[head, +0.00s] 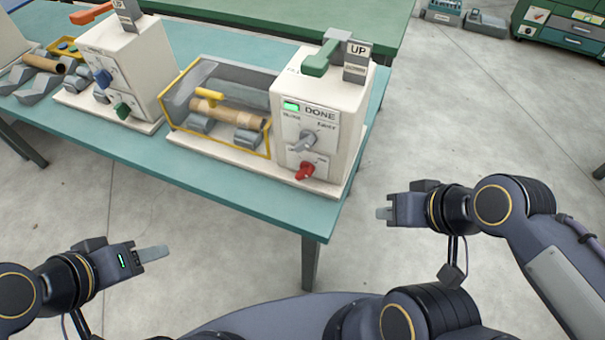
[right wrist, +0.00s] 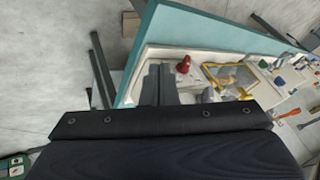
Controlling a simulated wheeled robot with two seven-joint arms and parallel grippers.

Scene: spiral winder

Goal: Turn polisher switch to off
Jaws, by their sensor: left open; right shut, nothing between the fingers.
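A cream machine (head: 345,130) with a lit green "DONE" display (head: 291,106) stands at the table's right end. Its front has a grey knob (head: 307,139) and, below it, a red knob (head: 305,170). The red knob also shows in the right wrist view (right wrist: 183,64). The small switch lettering is too blurred to read. My right gripper (head: 384,213) is shut and empty, off the table's right edge and apart from the machine. Its fingers show in the right wrist view (right wrist: 159,84). My left gripper (head: 155,253) is open and empty, in front of the table.
A yellow-edged guard (head: 215,148) surrounds a brown tube (head: 235,116) left of the knobs. A second cream machine (head: 128,68) has blue and green knobs. A green lever (head: 318,58) and an "UP" sign (head: 357,50) top the right machine.

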